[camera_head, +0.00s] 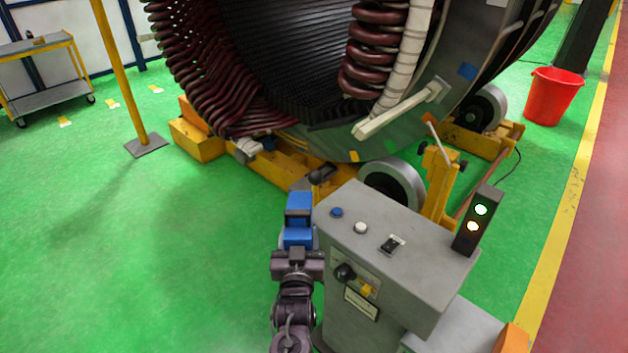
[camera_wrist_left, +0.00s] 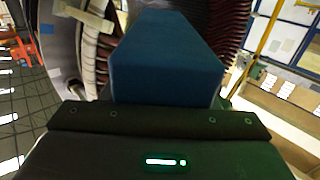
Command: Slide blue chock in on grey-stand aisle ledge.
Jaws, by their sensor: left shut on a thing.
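My left gripper (camera_head: 297,252) is in the head view, just left of the grey stand (camera_head: 345,300). It is shut on the blue chock (camera_head: 298,237), which points away from the gripper toward the machine. Blue shows in two patches there with a darker band between, and I cannot tell their exact join. In the left wrist view the blue chock (camera_wrist_left: 165,60) fills the middle, beyond the dark gripper bar (camera_wrist_left: 160,118); the fingertips are hidden. A lower grey ledge (camera_head: 455,325) juts from the stand's right side, partly cut off by the frame. My right gripper is not in view.
The stand's top carries buttons, a switch and a signal light (camera_head: 478,220). An orange block (camera_head: 513,338) is at the ledge's right end. The large stator (camera_head: 300,50) on yellow supports stands behind. A red bucket (camera_head: 553,96) is at right. Green floor (camera_head: 130,250) is clear at left.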

